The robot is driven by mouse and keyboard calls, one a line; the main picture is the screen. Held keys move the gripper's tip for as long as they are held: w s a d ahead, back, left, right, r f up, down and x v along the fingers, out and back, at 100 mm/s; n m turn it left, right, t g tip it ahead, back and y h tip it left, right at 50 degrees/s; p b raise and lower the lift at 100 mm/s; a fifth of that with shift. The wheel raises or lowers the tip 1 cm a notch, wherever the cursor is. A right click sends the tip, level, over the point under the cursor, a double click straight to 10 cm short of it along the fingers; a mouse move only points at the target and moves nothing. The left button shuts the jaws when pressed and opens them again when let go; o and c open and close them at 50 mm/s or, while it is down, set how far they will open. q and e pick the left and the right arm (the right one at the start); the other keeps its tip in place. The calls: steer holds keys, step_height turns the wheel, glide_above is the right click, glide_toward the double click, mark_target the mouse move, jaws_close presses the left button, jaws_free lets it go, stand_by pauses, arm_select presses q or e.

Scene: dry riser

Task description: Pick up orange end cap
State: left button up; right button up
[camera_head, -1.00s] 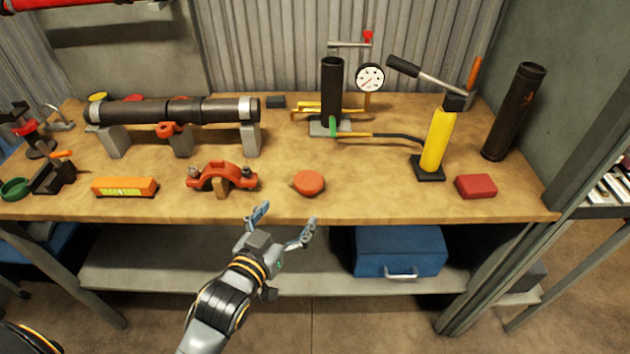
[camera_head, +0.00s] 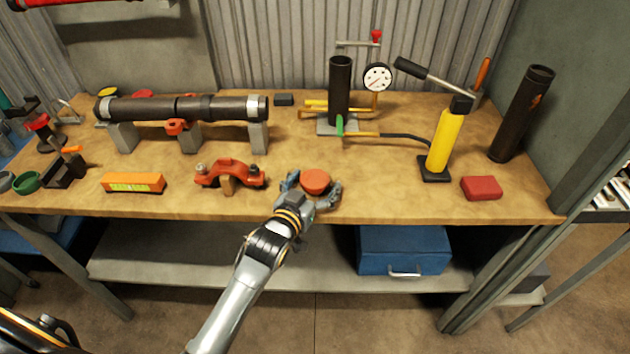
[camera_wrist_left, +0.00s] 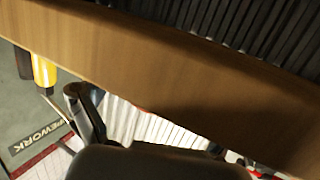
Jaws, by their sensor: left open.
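The orange end cap (camera_head: 315,181) is a round, flat disc near the front edge of the workbench in the head view. My left gripper (camera_head: 311,184) is at the cap, its open fingers spread with one on the cap's left and one on its right. I cannot tell whether the fingers touch the cap. In the left wrist view, one finger (camera_wrist_left: 88,112) shows beside a dark part of the hand, and I cannot make out the cap there. My right gripper is not in view.
On the workbench (camera_head: 390,200), a red-orange clamp (camera_head: 230,174) stands just left of the gripper, beside an orange level (camera_head: 133,183). A yellow pump (camera_head: 441,145) and red block (camera_head: 482,188) are to the right. A dark pipe (camera_head: 185,108) lies on supports behind.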

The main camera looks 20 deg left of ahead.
arm_select(q)
steer(key=c, duration=1.2)
steer(key=shift+c, duration=1)
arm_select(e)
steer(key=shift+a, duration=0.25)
arm_select(q)
steer(key=shift+r, duration=0.15)
